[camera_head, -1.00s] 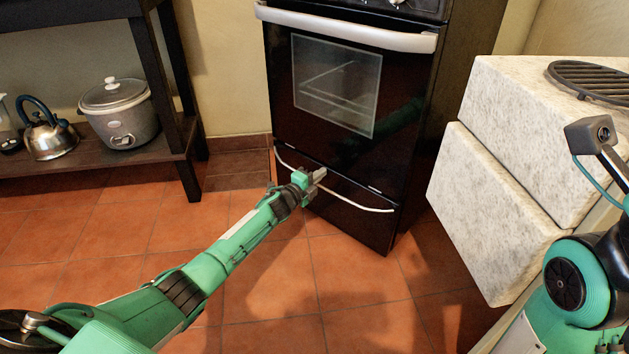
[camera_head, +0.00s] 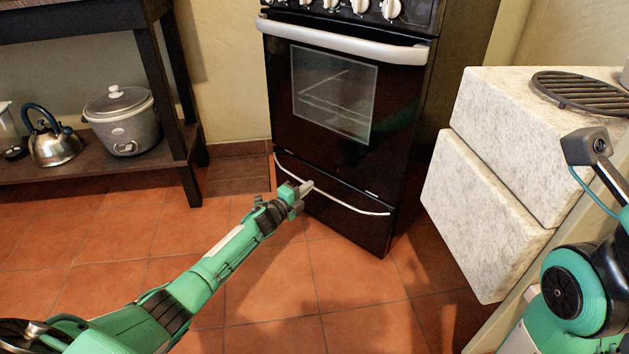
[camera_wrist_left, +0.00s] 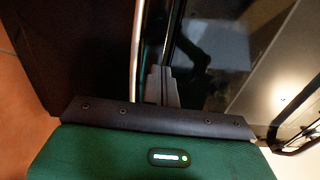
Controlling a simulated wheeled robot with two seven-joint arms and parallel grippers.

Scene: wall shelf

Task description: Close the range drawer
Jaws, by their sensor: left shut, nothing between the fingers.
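The range drawer (camera_head: 345,219) is the black panel at the bottom of the range in the head view. Its curved metal handle (camera_head: 352,206) runs across its front. The drawer front looks about flush with the range; I cannot tell whether a small gap is left. My left gripper (camera_head: 306,187) is shut and empty, with its fingertips at the handle, left of the drawer's middle. In the left wrist view the shut fingers (camera_wrist_left: 161,88) lie beside the handle bar (camera_wrist_left: 137,60). I cannot tell whether they touch it. My right gripper is out of view.
The oven door (camera_head: 335,100) above is shut. A stone-topped counter (camera_head: 500,150) stands on the right with a round grate (camera_head: 585,92) on top. A dark shelf unit (camera_head: 95,165) with a kettle (camera_head: 52,140) and a cooker (camera_head: 122,120) is at left. The tiled floor (camera_head: 290,290) in front is clear.

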